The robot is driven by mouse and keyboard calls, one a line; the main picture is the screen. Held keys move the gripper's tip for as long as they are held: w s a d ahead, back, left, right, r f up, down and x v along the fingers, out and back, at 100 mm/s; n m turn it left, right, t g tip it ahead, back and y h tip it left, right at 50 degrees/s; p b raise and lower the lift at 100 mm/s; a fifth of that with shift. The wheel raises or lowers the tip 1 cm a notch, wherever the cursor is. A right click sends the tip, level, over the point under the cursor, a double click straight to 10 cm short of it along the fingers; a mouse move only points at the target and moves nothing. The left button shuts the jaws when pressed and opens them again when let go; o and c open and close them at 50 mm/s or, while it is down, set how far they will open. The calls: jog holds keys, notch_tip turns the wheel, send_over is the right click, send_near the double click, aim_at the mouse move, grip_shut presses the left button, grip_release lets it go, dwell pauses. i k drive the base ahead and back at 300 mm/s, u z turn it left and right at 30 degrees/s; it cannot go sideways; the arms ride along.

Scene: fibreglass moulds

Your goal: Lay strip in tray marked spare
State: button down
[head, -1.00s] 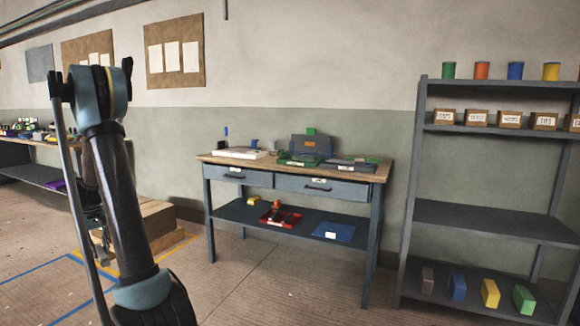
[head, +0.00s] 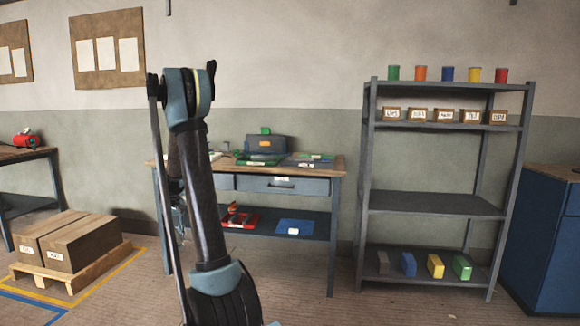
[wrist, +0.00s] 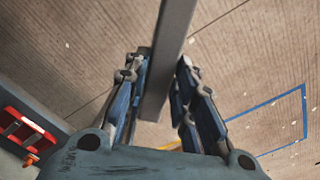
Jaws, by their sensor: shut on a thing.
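My gripper (wrist: 158,100) is shut on a long grey strip (wrist: 172,45) in the wrist view. The strip runs up and out of the top of that picture, above the floor. In the head view my arm hides most of the gripper and I cannot make out the strip. On the workbench (head: 335,172) lie a green tray (head: 258,160) and a grey tray (head: 300,163). On its lower shelf are a red tray (head: 242,220) and a blue tray (head: 294,227) with a white label. The labels are too small to read, so I cannot tell which says spare.
A grey shelf rack (head: 435,205) with cans, labelled boxes and coloured blocks stands right of the workbench. A blue cabinet (head: 550,245) is at the far right. Boxes on a pallet (head: 70,245) stand at left. The floor before the rack is clear.

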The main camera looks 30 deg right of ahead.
aim_at(259, 163)
jog(key=z, duration=0.8)
